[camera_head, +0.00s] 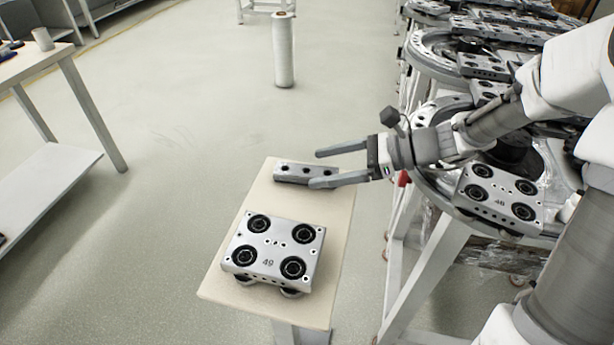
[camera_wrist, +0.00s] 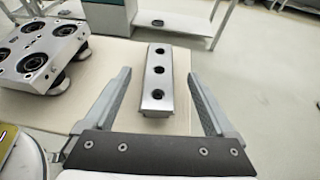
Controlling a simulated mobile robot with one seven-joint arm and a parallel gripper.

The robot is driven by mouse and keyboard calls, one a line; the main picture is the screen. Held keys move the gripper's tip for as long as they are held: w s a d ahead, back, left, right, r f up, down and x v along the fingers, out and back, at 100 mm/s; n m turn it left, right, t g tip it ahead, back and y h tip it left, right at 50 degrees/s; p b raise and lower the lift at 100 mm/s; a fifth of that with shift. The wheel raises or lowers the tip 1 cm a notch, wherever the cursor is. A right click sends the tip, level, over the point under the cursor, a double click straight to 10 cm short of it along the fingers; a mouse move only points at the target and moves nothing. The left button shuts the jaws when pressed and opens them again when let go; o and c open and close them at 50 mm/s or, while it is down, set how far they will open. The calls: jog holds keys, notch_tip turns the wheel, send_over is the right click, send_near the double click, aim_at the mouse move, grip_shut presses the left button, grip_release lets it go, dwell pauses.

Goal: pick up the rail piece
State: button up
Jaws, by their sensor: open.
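The rail piece (camera_head: 304,173) is a short grey metal bar with several dark holes along it. It lies on the far part of a small cream tabletop (camera_head: 220,283). In the wrist view the rail piece (camera_wrist: 158,85) lies ahead, between the lines of my two fingers, its long side running away from me. My gripper (camera_head: 318,168) is open and empty, reaching in from the right. One finger partly overlaps the rail piece's right end in the head view. I cannot tell how high the fingers are above it.
A carriage marked 49 (camera_head: 272,250) sits on the near part of the tabletop; it shows left in the wrist view (camera_wrist: 42,52). The ring track (camera_head: 440,190) with carriage 46 (camera_head: 498,197) stands right. A white post (camera_head: 284,50) stands behind.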

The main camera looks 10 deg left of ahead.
aim_at(306, 170)
jog(key=b+x, duration=0.1)
jog(key=x, duration=0.3)
jog(key=shift+a+f+b, duration=0.1)
jog(key=shift+f+b, duration=0.1)
jog(key=shift+b, duration=0.2)
grip_shut()
jog(key=shift+r, duration=0.15)
